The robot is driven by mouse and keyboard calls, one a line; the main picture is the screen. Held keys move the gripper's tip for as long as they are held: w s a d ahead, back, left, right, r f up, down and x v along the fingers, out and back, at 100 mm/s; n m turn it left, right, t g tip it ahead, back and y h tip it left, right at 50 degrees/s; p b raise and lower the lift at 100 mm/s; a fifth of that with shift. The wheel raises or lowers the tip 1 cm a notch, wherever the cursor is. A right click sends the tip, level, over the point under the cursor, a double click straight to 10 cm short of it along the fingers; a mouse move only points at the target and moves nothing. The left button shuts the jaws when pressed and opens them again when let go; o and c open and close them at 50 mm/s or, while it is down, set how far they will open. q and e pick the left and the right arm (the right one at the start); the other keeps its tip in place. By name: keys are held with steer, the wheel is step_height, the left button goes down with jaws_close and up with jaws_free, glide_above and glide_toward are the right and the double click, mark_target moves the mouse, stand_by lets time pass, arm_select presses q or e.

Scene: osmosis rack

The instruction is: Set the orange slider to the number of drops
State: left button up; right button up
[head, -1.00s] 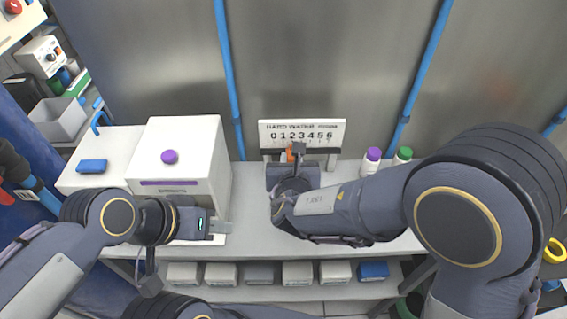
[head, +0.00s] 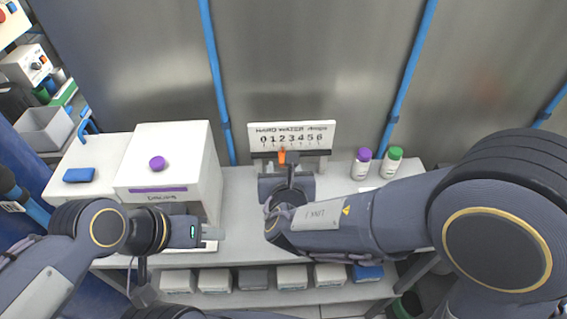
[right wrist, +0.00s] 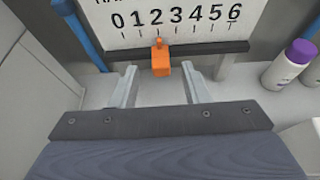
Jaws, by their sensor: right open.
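The orange slider (right wrist: 161,60) sits on the dark rail of the white "HARD WATER drops" scale (head: 291,136), with its pointer under the 2. It also shows in the head view (head: 282,156). My right gripper (right wrist: 163,76) is open, with one finger on each side of the slider and a gap to each. Its fingertips are close in front of the rail. My left gripper (head: 212,234) is in front of the white box and away from the scale; its jaw state is unclear.
A purple-capped bottle (head: 362,163) and a green-capped bottle (head: 391,162) stand right of the scale. A white box with a purple button (head: 157,163) stands at left. Several small boxes sit on the lower shelf (head: 327,299).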

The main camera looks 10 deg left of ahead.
steer(key=v, duration=0.5)
stand_by(0.3)
steer(key=d+m+g+h, duration=0.4)
steer(key=d+m+h, duration=0.2)
steer(key=d+m, duration=1.45)
steer(key=s+d+f+m+g, duration=0.1)
steer(key=s+d+m+g, duration=0.45)
steer(key=d, duration=0.55)
steer(key=s+a+r+m+t+y, duration=0.2)
steer(key=s+m+y, duration=0.4)
steer(key=s+m, duration=0.4)
steer(key=shift+s+m, duration=0.2)
steer(key=shift+m, duration=2.3)
